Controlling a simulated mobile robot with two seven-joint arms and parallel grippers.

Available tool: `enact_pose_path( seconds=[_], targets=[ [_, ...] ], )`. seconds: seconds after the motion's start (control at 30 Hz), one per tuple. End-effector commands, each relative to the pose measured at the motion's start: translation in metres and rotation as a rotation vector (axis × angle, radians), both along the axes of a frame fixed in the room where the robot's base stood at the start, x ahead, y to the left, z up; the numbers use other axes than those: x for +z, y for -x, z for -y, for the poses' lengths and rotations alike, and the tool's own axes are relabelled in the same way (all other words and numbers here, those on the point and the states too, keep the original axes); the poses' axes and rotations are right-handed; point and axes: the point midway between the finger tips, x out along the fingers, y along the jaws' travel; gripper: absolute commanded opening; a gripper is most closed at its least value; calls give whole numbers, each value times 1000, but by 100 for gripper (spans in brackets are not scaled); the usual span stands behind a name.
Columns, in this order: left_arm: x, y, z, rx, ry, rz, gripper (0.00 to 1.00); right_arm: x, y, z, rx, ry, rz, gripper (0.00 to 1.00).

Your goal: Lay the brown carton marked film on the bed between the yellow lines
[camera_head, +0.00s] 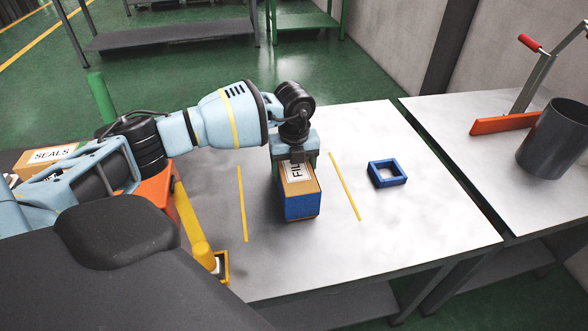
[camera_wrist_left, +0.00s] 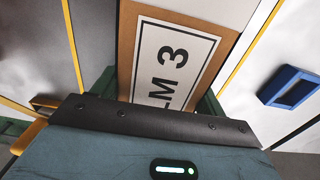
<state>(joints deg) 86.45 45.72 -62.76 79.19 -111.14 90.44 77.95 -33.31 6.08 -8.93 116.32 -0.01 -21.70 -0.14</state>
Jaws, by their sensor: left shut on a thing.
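The brown carton marked FILM (camera_head: 299,189) has a white label on top and a blue end face. It sits between two yellow lines, the left one (camera_head: 242,203) and the right one (camera_head: 345,187), on the grey metal bed (camera_head: 395,235). Whether its underside touches the bed is hard to tell. My left gripper (camera_head: 294,164) points down from above and is shut on the carton's far part. In the left wrist view the carton (camera_wrist_left: 125,60) fills the space between the green fingers, its label partly hidden by the gripper body. My right gripper is not in view.
A blue square frame (camera_head: 387,173) lies right of the right line. A carton marked SEALS (camera_head: 52,155) is at the far left. A second table at the right holds a dark grey cylinder (camera_head: 556,140) and an orange-based tool (camera_head: 505,124).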

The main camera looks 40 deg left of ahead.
Motion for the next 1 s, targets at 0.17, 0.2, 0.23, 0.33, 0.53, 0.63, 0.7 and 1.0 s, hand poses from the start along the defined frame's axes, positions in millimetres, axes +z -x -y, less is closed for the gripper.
enact_pose_path(
  seconds=[0.17,0.2,0.23,0.33,0.53,0.63,0.7,1.0],
  targets=[
    [0,-1,0,-1,2,5,26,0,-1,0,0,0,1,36],
    [0,-1,0,-1,2,5,26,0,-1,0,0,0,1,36],
    [0,-1,0,-1,2,5,26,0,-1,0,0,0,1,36],
    [-1,-1,0,-1,2,5,26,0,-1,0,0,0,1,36],
    [-4,0,0,-1,1,1,90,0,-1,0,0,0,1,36],
    [-4,0,0,-1,1,1,94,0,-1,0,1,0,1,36],
    [-4,0,0,-1,1,1,94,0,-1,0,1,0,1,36],
    [7,-1,0,-1,1,3,94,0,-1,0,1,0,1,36]
  ],
)
